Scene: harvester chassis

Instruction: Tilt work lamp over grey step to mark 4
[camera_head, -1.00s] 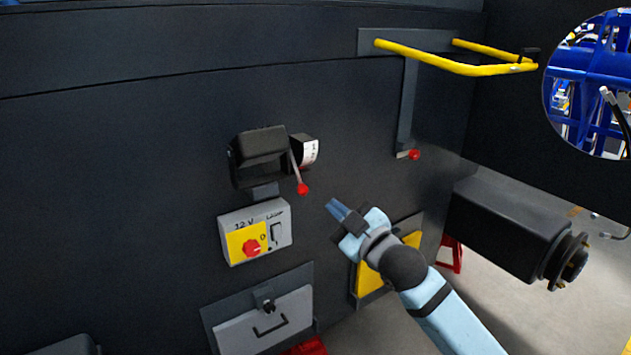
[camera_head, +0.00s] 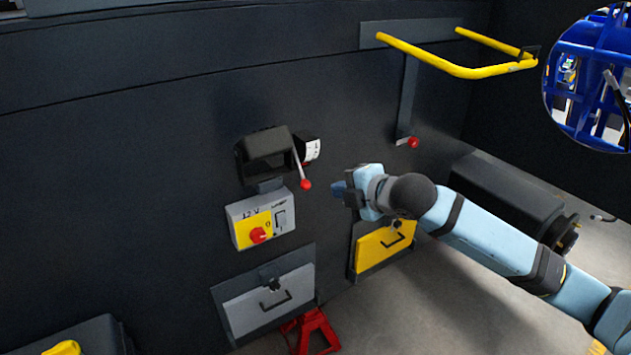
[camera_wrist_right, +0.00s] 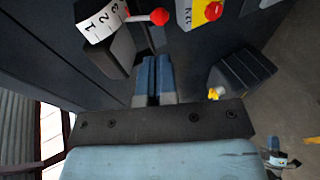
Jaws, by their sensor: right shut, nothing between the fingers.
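The black work lamp (camera_head: 268,153) is on the dark wall above the grey step (camera_head: 268,306). A thin lever with a red knob (camera_head: 306,184) hangs at its right side, beside a white scale (camera_head: 313,149). In the right wrist view, the scale (camera_wrist_right: 101,17) shows marks 1, 2 and 3, and the red knob (camera_wrist_right: 159,16) lies ahead of my fingers. The lamp housing (camera_wrist_right: 112,55) is there too; mark 4 is not readable. My right gripper (camera_head: 338,190) is shut and empty, right of the knob and apart from it. My left gripper is not in view.
A switch box (camera_head: 262,219) with a red knob sits under the lamp. A yellow step (camera_head: 384,246) is below my right gripper. A yellow rail (camera_head: 455,68) juts out at upper right, with another red-knobbed lever (camera_head: 413,142) below it. A red stand (camera_head: 312,333) is on the floor.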

